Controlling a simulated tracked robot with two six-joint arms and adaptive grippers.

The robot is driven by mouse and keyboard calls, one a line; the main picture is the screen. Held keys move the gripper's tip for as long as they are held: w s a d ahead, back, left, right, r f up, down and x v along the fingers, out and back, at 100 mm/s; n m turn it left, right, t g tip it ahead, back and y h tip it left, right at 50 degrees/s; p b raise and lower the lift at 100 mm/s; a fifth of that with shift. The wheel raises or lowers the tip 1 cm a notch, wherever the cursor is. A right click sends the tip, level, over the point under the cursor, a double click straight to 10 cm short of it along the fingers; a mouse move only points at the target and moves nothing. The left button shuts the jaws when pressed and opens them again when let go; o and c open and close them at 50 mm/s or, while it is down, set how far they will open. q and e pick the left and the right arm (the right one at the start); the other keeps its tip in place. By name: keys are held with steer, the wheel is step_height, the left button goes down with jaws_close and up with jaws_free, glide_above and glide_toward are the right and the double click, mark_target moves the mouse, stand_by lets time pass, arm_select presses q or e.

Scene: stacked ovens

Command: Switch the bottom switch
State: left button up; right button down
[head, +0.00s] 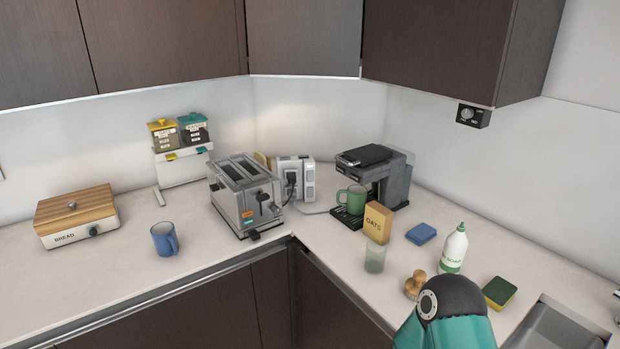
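I cannot make out a clear bottom switch in the head view. A white block with a dark plug (293,180) stands in the counter corner behind the toaster, partly hidden; any switches on it are too small to tell. A small black box with a round dial (473,116) is fixed under the upper right cabinet. The silver toaster (238,200) has dark levers on its front end. A teal and black part of my own arm rises at the lower right. Neither of my grippers is in view.
A coffee machine (385,172) with a green mug (352,199), an oats box (377,223), a glass (375,258) and a soap bottle (454,249) crowd the right counter. A blue mug (164,239) and bread box (77,215) stand left, with clear counter in front.

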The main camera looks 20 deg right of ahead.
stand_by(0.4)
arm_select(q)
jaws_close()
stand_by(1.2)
